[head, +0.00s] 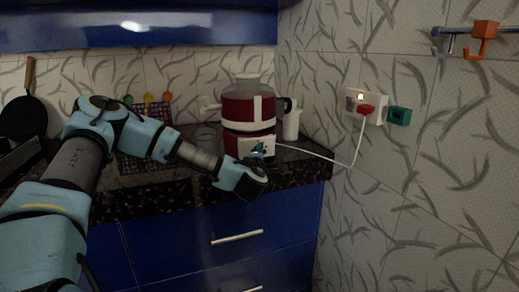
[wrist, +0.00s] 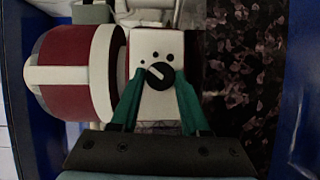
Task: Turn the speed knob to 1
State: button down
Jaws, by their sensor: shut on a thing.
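The appliance with the speed knob is a red and white machine (head: 247,107) in the counter corner. In the wrist view its white control face (wrist: 158,104) carries a black round speed knob (wrist: 163,82) with a white pointer line. The pointer slants toward the picture's upper left, and small dark dots surround the knob; no digits are readable. My gripper (head: 258,151) is at the machine's front, its green fingers (wrist: 159,79) on both sides of the knob, shut on it. The knob is too small and covered to make out in the head view.
A white cord runs from the machine to a red plug (head: 366,110) in the wall socket. A white container (head: 292,122) stands right of the machine. The dark speckled counter (head: 300,170) ends near my gripper, above blue drawers (head: 215,225).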

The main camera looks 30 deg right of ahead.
dwell(0.4)
jog(key=shift+c, duration=1.9)
grip_release()
jog(key=shift+s, duration=0.1)
jog(key=b+v, duration=0.2)
jog(key=v, duration=0.8)
jog(key=shift+s+a, duration=0.15)
jog(key=shift+s, duration=0.1)
jog(key=shift+m, duration=0.4)
